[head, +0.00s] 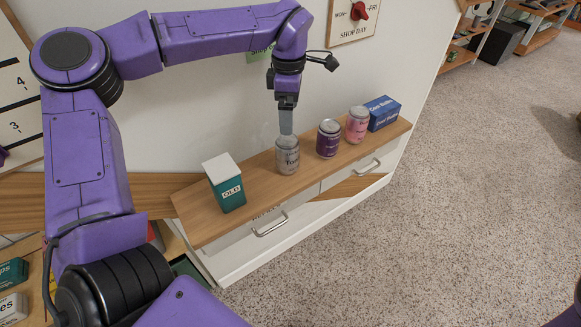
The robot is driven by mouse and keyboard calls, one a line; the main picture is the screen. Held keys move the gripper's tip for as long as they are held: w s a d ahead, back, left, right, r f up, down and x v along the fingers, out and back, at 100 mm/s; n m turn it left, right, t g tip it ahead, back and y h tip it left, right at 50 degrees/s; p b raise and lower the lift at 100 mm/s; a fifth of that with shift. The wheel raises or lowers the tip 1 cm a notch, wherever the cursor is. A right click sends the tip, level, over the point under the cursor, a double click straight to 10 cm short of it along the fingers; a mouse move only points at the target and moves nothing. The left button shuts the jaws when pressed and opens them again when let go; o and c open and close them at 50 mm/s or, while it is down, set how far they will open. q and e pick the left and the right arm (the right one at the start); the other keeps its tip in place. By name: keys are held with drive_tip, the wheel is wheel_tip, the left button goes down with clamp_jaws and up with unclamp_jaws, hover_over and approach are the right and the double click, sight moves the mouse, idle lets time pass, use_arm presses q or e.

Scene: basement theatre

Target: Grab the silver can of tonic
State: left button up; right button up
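The silver can of tonic (287,161) stands upright on the wooden top of a low cabinet, between a teal box and a purple can. My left gripper (286,130) points straight down right above it, with its grey fingertip at the can's top rim. Only one finger shows clearly, edge-on, so I cannot tell how wide the gripper is or whether it touches the can. My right gripper is out of view.
A teal box with a white lid (227,187) stands to the can's left. A purple can (328,140), a pink can (356,126) and a blue box (382,113) stand to its right. The white wall is close behind the cabinet top (193,205). Open floor (440,210) lies right.

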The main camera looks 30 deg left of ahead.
sight(287, 151)
use_arm(q)
wheel_tip(287, 151, down, 4)
drive_tip(key=shift+r+b, duration=0.15)
drive_tip(key=shift+b, duration=0.8)
drive_tip(key=f, duration=0.5)
drive_tip(key=f+p, duration=0.1)
drive_tip(key=f, duration=0.4)
drive_tip(key=shift+s+a, duration=0.15)
drive_tip(key=shift+s, duration=0.05)
drive_tip(key=shift+r, duration=0.1)
drive_tip(key=c, duration=1.4)
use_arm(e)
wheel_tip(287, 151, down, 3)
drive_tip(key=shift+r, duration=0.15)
use_arm(q)
drive_tip(key=shift+r, duration=0.1)
